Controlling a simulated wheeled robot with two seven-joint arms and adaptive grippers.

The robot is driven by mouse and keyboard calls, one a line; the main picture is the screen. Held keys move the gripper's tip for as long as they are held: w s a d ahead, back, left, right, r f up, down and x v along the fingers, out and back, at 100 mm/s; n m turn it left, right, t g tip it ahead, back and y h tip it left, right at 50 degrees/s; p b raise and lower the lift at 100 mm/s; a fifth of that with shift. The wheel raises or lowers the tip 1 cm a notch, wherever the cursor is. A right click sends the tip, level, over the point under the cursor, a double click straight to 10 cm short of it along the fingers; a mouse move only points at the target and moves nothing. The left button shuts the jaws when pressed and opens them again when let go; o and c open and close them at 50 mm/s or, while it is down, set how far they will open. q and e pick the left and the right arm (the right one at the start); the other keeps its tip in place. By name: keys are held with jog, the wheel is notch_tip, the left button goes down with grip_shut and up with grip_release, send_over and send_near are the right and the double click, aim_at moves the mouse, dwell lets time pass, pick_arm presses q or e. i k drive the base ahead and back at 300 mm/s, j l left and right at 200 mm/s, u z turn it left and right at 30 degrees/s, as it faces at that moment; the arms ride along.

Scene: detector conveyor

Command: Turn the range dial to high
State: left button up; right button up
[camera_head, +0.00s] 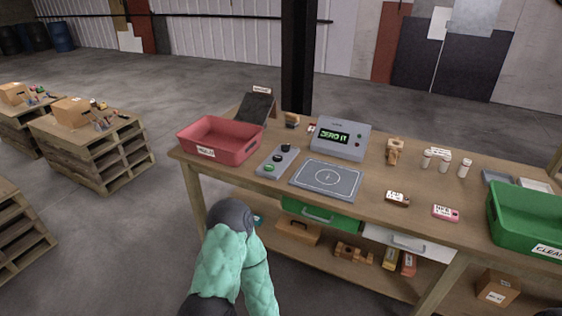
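A narrow grey control box (273,170) stands on the workbench between the red bin and the flat pad. It carries a black knob (283,147) at its far end, a smaller dark part in the middle and a green button (268,168) near the front. The black knob looks like the dial; its setting and labels are too small to read. Behind stands a grey detector unit (353,147) with a green display reading "ZERO IT". A teal-sleeved arm of mine with a dark joint shows at bottom centre, before the bench. Neither gripper shows.
A red bin (232,151) stands left of the control box. A grey pad (327,196) lies to its right. Small labelled items, white bottles and a green bin (497,207) are farther right. Below are a green drawer (345,224) and a white drawer (428,250).

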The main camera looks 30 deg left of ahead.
aim_at(286, 149)
jog(key=i+j+u, duration=0.3)
jog(key=i+j, duration=0.15)
jog(key=i+j+u, duration=0.35)
jog(key=i+j, duration=0.15)
jog(key=j, duration=0.05)
